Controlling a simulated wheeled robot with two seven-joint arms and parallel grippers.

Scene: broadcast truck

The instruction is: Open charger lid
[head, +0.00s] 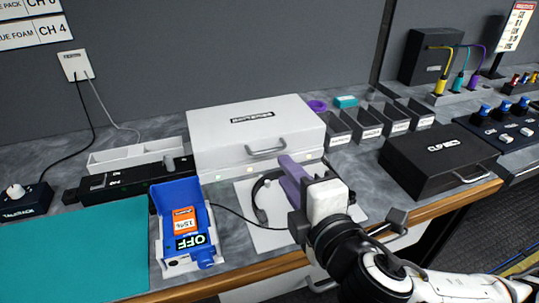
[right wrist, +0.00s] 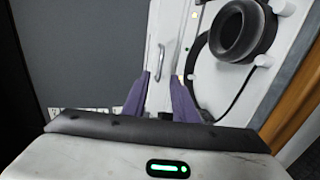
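The charger appears to be the large white case (head: 255,125), standing against the back wall with its lid down. Its label is too small to read surely. A grey bar handle (head: 266,150) is on its front, and small lights show below it. My right gripper (head: 290,168) is just in front of the case, right of and a little below the handle. In the right wrist view its purple fingers (right wrist: 164,92) are apart with nothing between them. The handle (right wrist: 161,62) shows beyond the fingertips, roughly in line with the gap, not touched. My left gripper is not in view.
A black headset (head: 262,198) lies on a white sheet beside my right gripper. A blue-and-white unit (head: 161,200) marked OFF stands front left, near a teal mat (head: 80,250). Small grey bins (head: 367,124) and a black case (head: 437,160) are to the right.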

